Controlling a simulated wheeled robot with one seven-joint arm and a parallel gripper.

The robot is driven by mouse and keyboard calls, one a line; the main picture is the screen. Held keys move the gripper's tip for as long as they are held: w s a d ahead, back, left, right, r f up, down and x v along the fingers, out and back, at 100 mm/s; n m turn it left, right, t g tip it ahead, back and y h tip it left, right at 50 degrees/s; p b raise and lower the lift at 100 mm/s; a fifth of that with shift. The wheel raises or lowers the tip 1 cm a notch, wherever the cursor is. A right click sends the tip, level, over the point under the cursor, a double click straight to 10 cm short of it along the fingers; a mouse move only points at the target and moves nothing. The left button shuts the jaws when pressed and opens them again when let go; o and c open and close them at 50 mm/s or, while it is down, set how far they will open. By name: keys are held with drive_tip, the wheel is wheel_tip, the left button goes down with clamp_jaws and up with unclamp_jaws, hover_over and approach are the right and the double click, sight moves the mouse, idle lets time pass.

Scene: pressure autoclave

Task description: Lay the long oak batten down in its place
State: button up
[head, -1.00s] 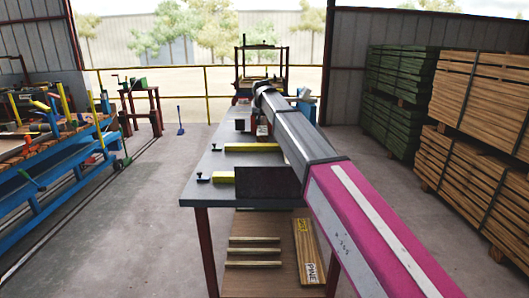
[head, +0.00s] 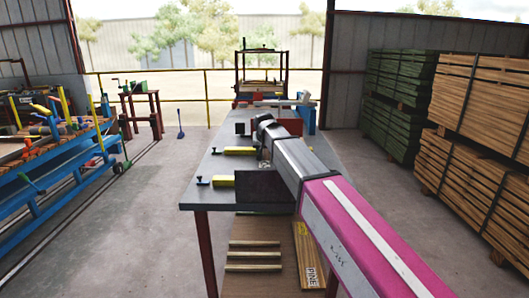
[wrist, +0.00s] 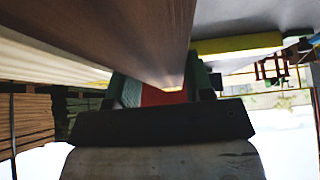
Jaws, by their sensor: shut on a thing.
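A long brown piece, by its look the long oak batten (wrist: 140,35), fills the upper middle of the wrist view and narrows to my gripper. My gripper (wrist: 168,88) shows there as green fingers either side of a red patch, shut on the batten. In the head view my arm covers most of this region, so the batten and fingertips cannot be made out. My wrist is above the grey bench (head: 218,162), near its front half. Whether the batten touches the bench cannot be told.
Yellow bars (head: 239,151) with dark knobs lie along the bench's left. A dark block (head: 263,187) stands at its front edge. Thin battens and a PINE board (head: 308,258) lie on the lower shelf. Timber stacks (head: 470,95) stand right; a blue rack (head: 62,165) stands left.

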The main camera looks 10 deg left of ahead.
drive_tip(key=shift+f, duration=0.35)
drive_tip(key=shift+f, duration=0.45)
drive_tip(key=o, duration=1.2)
drive_tip(key=shift+r, duration=0.5)
drive_tip(key=v, duration=1.2)
